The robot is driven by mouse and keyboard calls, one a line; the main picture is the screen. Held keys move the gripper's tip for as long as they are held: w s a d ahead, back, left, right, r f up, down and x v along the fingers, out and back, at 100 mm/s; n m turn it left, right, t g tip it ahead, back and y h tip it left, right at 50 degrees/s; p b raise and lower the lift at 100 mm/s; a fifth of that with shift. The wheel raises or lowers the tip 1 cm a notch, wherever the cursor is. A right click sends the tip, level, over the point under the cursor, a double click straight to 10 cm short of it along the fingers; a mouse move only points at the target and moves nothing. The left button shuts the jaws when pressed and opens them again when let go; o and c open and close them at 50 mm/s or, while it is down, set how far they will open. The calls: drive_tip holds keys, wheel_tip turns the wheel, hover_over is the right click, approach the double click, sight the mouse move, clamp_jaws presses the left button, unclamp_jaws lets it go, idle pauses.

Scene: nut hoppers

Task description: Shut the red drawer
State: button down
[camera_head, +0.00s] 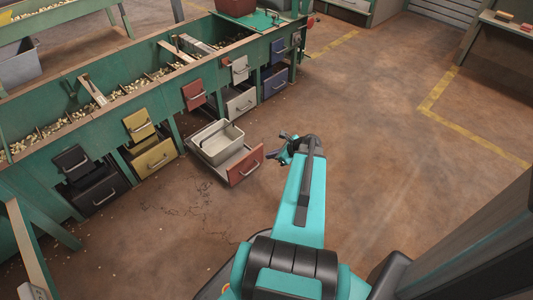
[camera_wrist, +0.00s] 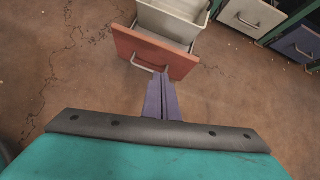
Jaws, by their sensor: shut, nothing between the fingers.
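The red drawer (camera_head: 245,167) is pulled far out of the green bench, low down near the floor. Its red front with a metal handle faces my arm, and a pale bin (camera_head: 217,142) sits inside it. In the wrist view the red front (camera_wrist: 153,52) is just beyond my fingers, with the bin (camera_wrist: 172,22) behind it. My gripper (camera_wrist: 163,76) is shut and empty, its fingertips at or close to the handle's right part; I cannot tell whether they touch. In the head view my gripper (camera_head: 283,161) is just right of the drawer front.
The green bench (camera_head: 115,110) holds nuts in open hoppers. A small red flap (camera_head: 194,94) is above the open drawer. Black (camera_head: 97,190), yellow (camera_head: 154,157), white (camera_head: 241,104) and blue (camera_head: 275,80) drawers are beside it. The floor on the right is clear.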

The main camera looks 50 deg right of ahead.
drive_tip(key=s+d+m+h+b, duration=0.1)
drive_tip(key=s+d+m, duration=0.2)
drive_tip(key=d, duration=0.3)
drive_tip(key=shift+t+b, duration=0.3)
drive_tip(key=shift+t, duration=0.1)
drive_tip(key=shift+w, duration=0.1)
drive_tip(key=b, duration=0.6)
approach(262, 146)
drive_tip(key=shift+x, duration=2.9)
drive_tip(key=shift+f, duration=0.1)
